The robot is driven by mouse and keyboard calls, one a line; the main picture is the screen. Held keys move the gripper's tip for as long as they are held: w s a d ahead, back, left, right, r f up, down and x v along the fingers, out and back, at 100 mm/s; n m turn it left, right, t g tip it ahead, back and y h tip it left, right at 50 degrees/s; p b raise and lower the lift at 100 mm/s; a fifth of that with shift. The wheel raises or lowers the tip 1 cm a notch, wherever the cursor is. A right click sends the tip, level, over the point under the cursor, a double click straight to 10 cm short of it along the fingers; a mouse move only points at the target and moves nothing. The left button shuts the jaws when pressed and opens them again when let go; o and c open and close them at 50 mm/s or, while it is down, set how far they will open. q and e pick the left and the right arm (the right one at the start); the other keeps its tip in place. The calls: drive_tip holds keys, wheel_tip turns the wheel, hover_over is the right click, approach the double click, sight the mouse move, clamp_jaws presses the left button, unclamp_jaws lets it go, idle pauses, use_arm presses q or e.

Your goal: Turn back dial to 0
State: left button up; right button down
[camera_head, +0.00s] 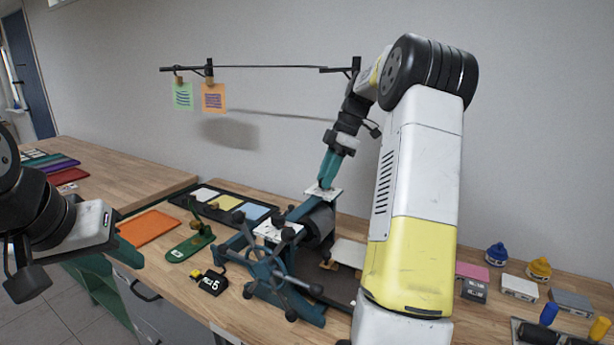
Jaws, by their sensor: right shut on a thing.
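A dark teal press (275,262) with a spoked handwheel and a roller stands on the wooden workbench. A white marked plate sits at its front top, the front dial plate (270,232). A second white plate, which looks like the back dial's plate (318,192), sits at the rear top. My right gripper (326,184) points down onto this rear plate, its teal fingers shut at its middle. The knob between them is hidden, and its reading is too small to tell. My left gripper (112,256) is at the left, away from the press; its jaw opening is unclear.
A black block marked 5 (211,283) and a green tool (190,246) lie left of the press. An orange sheet (149,227) and a tray of colour sheets (182,198) lie behind. Ink pots (539,268) and boxes (519,288) stand at right.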

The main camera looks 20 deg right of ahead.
drive_tip(key=shift+d, duration=0.1)
drive_tip(key=c, duration=1.1)
unclamp_jaws()
drive_tip(key=shift+c, duration=0.2)
drive_tip(key=v, duration=0.7)
drive_tip(key=shift+d+r, duration=0.2)
drive_tip(key=shift+r, duration=0.1)
drive_tip(key=shift+s, duration=0.1)
